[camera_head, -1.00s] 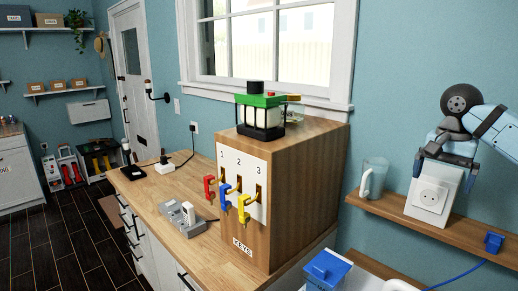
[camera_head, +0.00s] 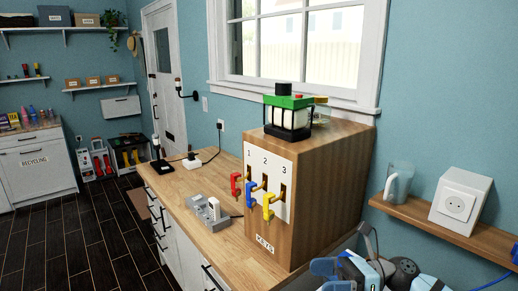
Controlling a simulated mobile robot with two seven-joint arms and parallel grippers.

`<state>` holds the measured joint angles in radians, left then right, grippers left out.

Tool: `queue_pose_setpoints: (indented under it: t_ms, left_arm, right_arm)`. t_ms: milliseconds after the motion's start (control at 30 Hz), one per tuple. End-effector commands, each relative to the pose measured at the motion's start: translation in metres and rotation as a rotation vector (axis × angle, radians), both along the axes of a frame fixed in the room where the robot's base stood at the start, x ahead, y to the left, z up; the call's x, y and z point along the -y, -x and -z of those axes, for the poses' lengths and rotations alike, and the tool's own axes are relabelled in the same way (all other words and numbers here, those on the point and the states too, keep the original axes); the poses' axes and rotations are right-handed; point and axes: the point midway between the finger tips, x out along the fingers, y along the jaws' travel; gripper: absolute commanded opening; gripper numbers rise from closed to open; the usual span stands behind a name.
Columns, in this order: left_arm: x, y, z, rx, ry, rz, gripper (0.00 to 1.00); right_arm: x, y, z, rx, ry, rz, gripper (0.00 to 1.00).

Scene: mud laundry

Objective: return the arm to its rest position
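My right arm (camera_head: 407,268) shows at the bottom right edge, low in front of the wooden key cabinet and below the wall shelf. Its blue and grey links are bunched together, and a thin dark part rises beside the cabinet's right side. I cannot make out the two fingertips or whether they are open or shut. No held object can be made out. My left gripper is not in view.
The key cabinet (camera_head: 330,170) with red, blue and yellow keys stands on the wooden counter (camera_head: 190,185). A grey block device (camera_head: 208,212) lies before it. The shelf (camera_head: 440,228) carries a glass jug (camera_head: 398,182) and a white socket box (camera_head: 460,200).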

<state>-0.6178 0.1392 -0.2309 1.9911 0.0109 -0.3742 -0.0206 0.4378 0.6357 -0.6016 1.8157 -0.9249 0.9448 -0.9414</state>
Motion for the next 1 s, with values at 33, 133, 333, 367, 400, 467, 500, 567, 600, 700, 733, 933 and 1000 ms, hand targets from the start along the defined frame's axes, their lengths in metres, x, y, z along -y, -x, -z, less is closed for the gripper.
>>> queue_pose_setpoints:
  t_ms: [33,133,333,367,400,467,500,567,600,700,733,933,1000]
  left_arm:
    - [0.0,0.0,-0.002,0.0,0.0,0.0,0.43]
    - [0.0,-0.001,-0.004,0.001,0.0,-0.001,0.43]
    - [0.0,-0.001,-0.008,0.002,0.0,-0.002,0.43]
    - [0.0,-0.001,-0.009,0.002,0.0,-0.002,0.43]
    - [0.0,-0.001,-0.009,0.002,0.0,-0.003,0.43]
    - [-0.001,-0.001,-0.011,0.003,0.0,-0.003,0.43]
    - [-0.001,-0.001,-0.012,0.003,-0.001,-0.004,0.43]
    - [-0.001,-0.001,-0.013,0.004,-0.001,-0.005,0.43]
    - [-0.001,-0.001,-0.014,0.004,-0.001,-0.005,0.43]
    - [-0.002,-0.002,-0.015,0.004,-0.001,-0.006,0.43]
    - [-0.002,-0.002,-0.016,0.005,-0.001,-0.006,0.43]
    - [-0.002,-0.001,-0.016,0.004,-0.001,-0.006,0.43]
    - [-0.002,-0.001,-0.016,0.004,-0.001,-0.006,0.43]
  right_arm:
    - [-0.009,0.007,0.008,-0.149,-0.109,0.058,1.0]
    - [-0.014,0.011,0.022,-0.451,-0.314,0.181,1.0]
    - [0.003,0.024,0.081,-1.101,-0.714,0.424,1.0]
    - [0.007,0.028,0.094,-1.201,-0.773,0.46,1.0]
    - [0.013,0.035,0.111,-1.334,-0.854,0.509,1.0]
    - [0.023,0.049,0.141,-1.535,-0.975,0.584,1.0]
    - [0.029,0.061,0.162,-1.668,-1.057,0.635,1.0]
    - [0.038,0.083,0.192,-1.86,-1.18,0.71,1.0]
    - [0.043,0.099,0.212,-1.979,-1.26,0.76,1.0]
    - [0.052,0.142,0.254,-2.232,-1.439,0.868,1.0]
    - [0.054,0.153,0.263,-2.291,-1.483,0.897,1.0]
    - [0.058,0.201,0.298,2.461,1.628,-0.987,1.0]
    - [0.059,0.206,0.3,2.437,1.616,-0.978,1.0]
